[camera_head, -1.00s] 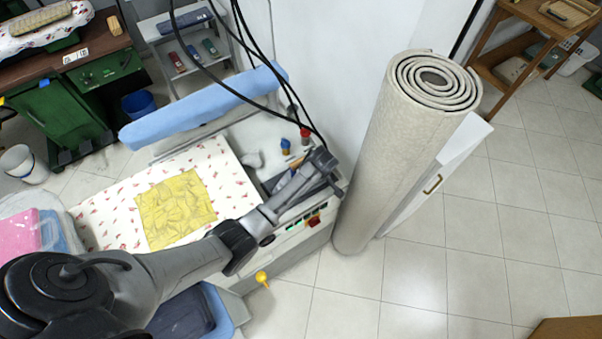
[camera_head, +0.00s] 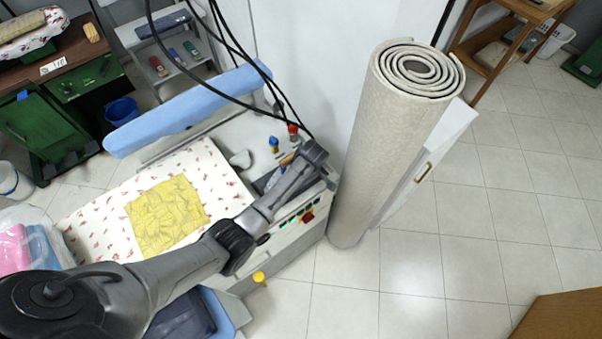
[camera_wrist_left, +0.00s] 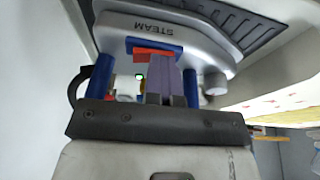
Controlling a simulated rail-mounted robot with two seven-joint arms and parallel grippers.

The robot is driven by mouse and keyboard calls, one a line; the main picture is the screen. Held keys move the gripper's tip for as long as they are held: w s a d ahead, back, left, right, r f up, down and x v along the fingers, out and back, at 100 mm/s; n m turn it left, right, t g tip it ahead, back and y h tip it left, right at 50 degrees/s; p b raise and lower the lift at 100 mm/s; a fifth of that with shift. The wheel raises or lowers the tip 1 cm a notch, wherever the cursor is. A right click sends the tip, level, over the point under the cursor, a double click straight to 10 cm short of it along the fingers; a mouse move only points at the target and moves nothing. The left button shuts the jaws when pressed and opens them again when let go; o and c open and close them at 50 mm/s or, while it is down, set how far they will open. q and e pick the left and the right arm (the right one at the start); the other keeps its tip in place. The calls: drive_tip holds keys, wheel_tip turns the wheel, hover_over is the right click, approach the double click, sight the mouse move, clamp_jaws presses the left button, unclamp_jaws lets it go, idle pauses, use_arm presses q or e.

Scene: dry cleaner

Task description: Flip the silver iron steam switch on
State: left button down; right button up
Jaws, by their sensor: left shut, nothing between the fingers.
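The silver iron (camera_wrist_left: 185,20) fills the top of the left wrist view, with the word STEAM upside down on its grey body. Just below that label is the steam switch (camera_wrist_left: 150,55), a red rocker in a blue frame. My left gripper (camera_wrist_left: 164,62) is shut and empty. Its fingertips reach up to the switch and overlap its right part; I cannot tell whether they touch it. In the head view my left arm reaches over the right end of the ironing table, and its fingertips are hidden. My right gripper is not in view.
The ironing table (camera_head: 112,185) holds a yellow cloth (camera_head: 166,216). A blue padded arm (camera_head: 185,108) and black cables hang near my arm. A rolled carpet (camera_head: 385,150) stands close on the right. Green and red buttons (camera_head: 305,217) line the table's front. The floor at right is mostly clear.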

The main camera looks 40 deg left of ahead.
use_arm(q)
drive_tip(key=shift+f, duration=0.4)
drive_tip(key=shift+r+p, duration=0.45)
drive_tip(key=shift+p, duration=0.05)
drive_tip(key=shift+w+d+r+p, duration=0.1)
drive_tip(key=shift+w+r+p, duration=0.1)
drive_tip(key=shift+r+p, duration=0.4)
drive_tip(key=shift+w+d+r+p, duration=0.1)
drive_tip(key=shift+w+r+p, duration=0.1)
drive_tip(key=shift+r+p, duration=0.35)
drive_tip(key=r+p, duration=0.1)
drive_tip(key=s+r+p, duration=0.1)
drive_tip(key=p, duration=0.1)
drive_tip(key=shift+a, duration=0.15)
drive_tip(key=s+v, duration=0.1)
drive_tip(key=v, duration=0.8)
drive_tip(key=shift+s+r, duration=0.25)
